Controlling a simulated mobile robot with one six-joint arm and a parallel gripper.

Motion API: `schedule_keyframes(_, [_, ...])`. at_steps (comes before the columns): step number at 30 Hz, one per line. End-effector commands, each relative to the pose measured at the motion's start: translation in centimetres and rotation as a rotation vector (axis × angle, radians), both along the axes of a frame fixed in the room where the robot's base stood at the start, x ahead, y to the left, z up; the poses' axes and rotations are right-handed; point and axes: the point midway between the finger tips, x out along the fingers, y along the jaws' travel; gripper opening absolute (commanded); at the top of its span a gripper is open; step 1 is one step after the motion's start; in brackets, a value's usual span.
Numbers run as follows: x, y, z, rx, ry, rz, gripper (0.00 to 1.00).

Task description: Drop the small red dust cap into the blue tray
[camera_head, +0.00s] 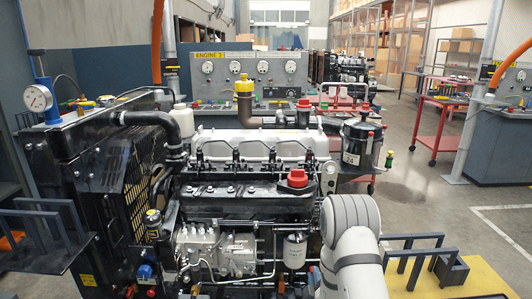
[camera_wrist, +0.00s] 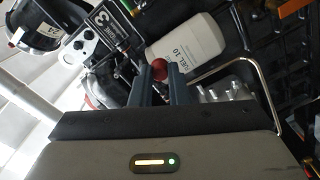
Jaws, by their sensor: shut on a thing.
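In the wrist view, my gripper (camera_wrist: 160,78) is shut on a small round red cap (camera_wrist: 159,68), which sits between its two grey fingertips. The cap's lower part is hidden by the fingers. In the head view, my pale arm (camera_head: 352,240) reaches in from the bottom right of centre; my gripper and the held cap are hidden there. I cannot make out a blue tray in either view.
The engine (camera_head: 245,190) fills the middle of the head view, with a larger red cap (camera_head: 297,178) on top. A white fuel filter (camera_wrist: 187,48) is close behind the held cap. A black canister (camera_head: 361,143) stands right of the engine.

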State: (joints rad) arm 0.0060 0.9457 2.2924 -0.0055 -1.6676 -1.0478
Motion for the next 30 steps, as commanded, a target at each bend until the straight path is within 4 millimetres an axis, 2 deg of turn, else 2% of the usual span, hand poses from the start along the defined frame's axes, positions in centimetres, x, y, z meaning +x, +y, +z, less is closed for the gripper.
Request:
schedule_keyframes(1, [0.0,0.0,1.8,0.000,0.000,0.000,0.00])
schedule_keyframes(7, [0.0,0.0,3.9,0.000,0.000,0.000,0.00])
schedule_keyframes(12, [0.0,0.0,4.6,0.000,0.000,0.000,0.00])
schedule_keyframes(23, [-0.1,0.0,4.6,0.000,0.000,0.000,0.00])
schedule_keyframes(30, [-4.0,0.0,6.6,0.000,0.001,0.000,0.00])
